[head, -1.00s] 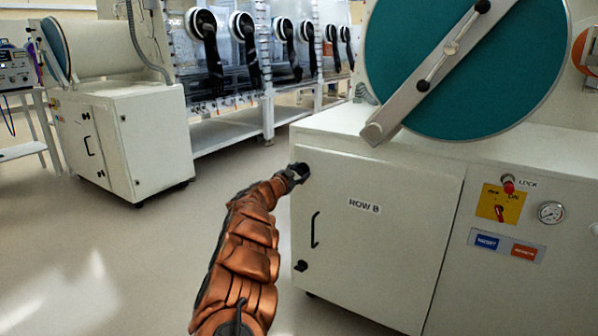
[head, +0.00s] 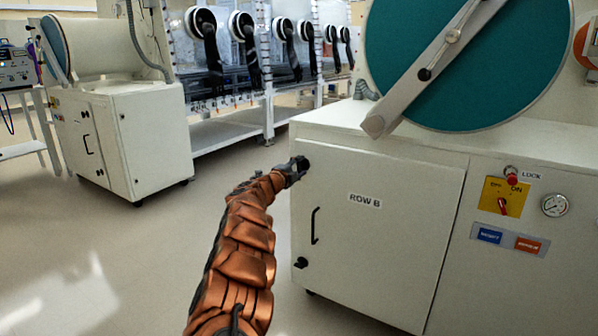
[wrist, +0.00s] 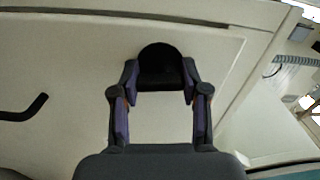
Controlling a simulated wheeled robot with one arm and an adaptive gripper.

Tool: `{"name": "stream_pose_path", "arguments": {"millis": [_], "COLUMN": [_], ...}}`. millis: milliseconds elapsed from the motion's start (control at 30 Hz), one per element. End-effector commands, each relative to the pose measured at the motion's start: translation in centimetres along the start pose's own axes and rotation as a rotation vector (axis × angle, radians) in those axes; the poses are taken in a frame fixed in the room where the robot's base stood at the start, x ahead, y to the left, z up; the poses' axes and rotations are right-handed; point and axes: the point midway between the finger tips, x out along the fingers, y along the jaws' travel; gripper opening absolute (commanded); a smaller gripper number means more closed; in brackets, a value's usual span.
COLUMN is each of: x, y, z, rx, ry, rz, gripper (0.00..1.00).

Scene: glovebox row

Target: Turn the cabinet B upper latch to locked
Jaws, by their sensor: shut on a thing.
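The white cabinet door labelled ROW B (head: 375,230) stands closed in the head view. Its upper latch (head: 303,162) is a small black knob at the door's top left corner, partly hidden by my gripper (head: 295,170). In the wrist view the latch shows as a black round-topped piece (wrist: 160,58) between the fingers of my gripper (wrist: 160,88), which is shut on it. The latch's exact turn angle is hard to tell. The lower latch (head: 300,263) is a black knob at the door's lower left.
A black door handle (head: 315,226) sits between the two latches and also shows in the wrist view (wrist: 24,108). Above stands a teal round hatch (head: 470,75) with a grey bar. A yellow switch panel (head: 503,197) and gauge (head: 555,205) are right. Open floor lies left.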

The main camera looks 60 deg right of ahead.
Motion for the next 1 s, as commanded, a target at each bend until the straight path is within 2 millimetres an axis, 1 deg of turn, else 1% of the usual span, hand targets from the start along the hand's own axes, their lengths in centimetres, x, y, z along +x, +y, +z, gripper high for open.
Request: {"name": "stream_pose_path", "arguments": {"millis": [133, 333, 867, 900, 1000], "x": [0.00, 0.01, 0.01, 0.01, 0.01], "y": [0.14, 0.10, 0.06, 0.07, 0.05], "z": [0.00, -0.02, -0.03, -0.02, -0.02], "rx": [0.074, 0.133, 0.157, 0.157, 0.156], "ry": [0.001, 0.001, 0.000, 0.000, 0.000], "rz": [0.000, 0.000, 0.002, 0.002, 0.001], "gripper": [0.10, 0.10, 0.10, 0.48, 0.58]}}
